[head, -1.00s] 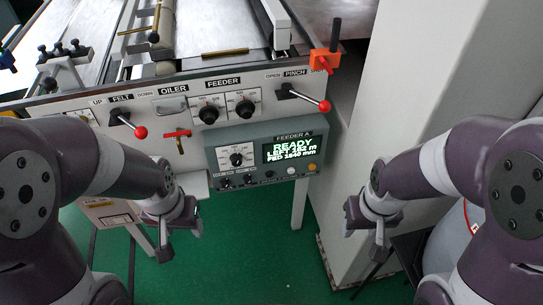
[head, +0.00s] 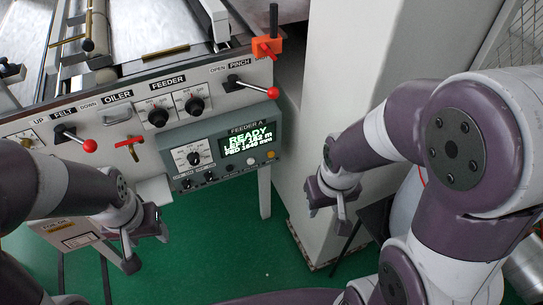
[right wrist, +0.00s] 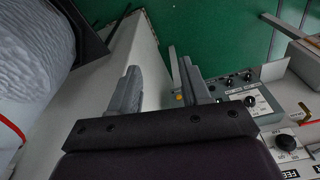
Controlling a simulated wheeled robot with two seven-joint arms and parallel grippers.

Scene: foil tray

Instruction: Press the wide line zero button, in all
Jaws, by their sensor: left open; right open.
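The grey FEEDER A panel (head: 179,170) hangs on the front of the machine, with a lit screen (head: 247,145) reading READY and two lines of green text. Below the screen are a white button (head: 252,162) and an orange button (head: 271,155). The button labels are too small to read, so I cannot tell which is the line zero button. My right gripper (head: 327,213) is open and empty, right of and below the panel, apart from it. In the right wrist view the orange button (right wrist: 180,97) shows between the fingers. My left gripper (head: 143,240) is open and empty, below left of the panel.
Above the panel are black feeder knobs (head: 194,104), a red-tipped pinch lever (head: 256,88) and a red-tipped felt lever (head: 75,139). A pale column (head: 340,90) stands right of the machine. Green floor (head: 225,225) is open below the panel.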

